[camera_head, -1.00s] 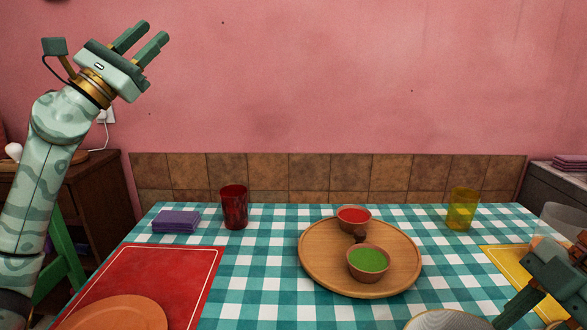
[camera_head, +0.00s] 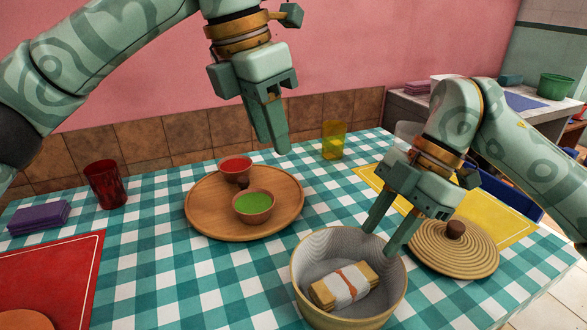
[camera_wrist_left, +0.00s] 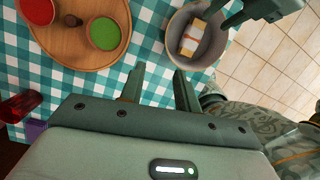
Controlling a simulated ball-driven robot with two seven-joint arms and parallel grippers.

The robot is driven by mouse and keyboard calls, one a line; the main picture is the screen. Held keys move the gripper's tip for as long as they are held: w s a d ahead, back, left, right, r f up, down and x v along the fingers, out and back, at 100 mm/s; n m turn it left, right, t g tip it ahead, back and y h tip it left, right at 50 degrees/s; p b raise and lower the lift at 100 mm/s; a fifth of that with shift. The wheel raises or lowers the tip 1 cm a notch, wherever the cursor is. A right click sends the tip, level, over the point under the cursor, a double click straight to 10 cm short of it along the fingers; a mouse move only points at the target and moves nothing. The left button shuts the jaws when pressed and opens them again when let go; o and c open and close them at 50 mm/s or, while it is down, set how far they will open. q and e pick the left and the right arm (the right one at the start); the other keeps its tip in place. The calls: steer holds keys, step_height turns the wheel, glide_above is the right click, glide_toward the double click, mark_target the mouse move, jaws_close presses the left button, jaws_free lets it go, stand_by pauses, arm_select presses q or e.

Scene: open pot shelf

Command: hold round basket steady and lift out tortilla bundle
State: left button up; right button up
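The round basket (camera_head: 303,292) stands open on the checked table at front centre; it also shows in the left wrist view (camera_wrist_left: 170,40). The tortilla bundle (camera_head: 325,294), tan with a pale wrap and an orange-brown strip, lies inside on the bottom; the left wrist view shows it from above (camera_wrist_left: 192,38). My right gripper (camera_head: 382,240) points down at the basket's right rear rim, fingers apart; I cannot tell whether they straddle or touch the rim. My left gripper (camera_head: 280,148) hangs above the table, behind and left of the basket, empty; its fingers (camera_wrist_left: 156,85) are spread in the wrist view.
A woven lid (camera_head: 435,258) with a brown knob lies right of the basket, on the yellow placemat's (camera_head: 385,178) near edge. A wooden board (camera_head: 215,228) with a red-sauce bowl (camera_head: 236,170) and green-sauce bowl (camera_head: 254,207) is behind left. A yellow cup (camera_head: 333,140) stands farther back.

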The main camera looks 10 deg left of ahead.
mark_target(305, 273)
arm_select(q)
steer(key=d+f+n, duration=0.1)
steer(key=f, duration=0.6)
steer(key=d+f+n+g, duration=0.1)
steer(key=d+f, duration=0.1)
steer(key=f, duration=0.6)
steer(key=d+f+g+y, duration=0.1)
steer(key=d+f, duration=0.1)
steer(key=f, duration=0.5)
steer(key=shift+s+f+n, duration=0.2)
steer(key=shift+f+n, duration=0.2)
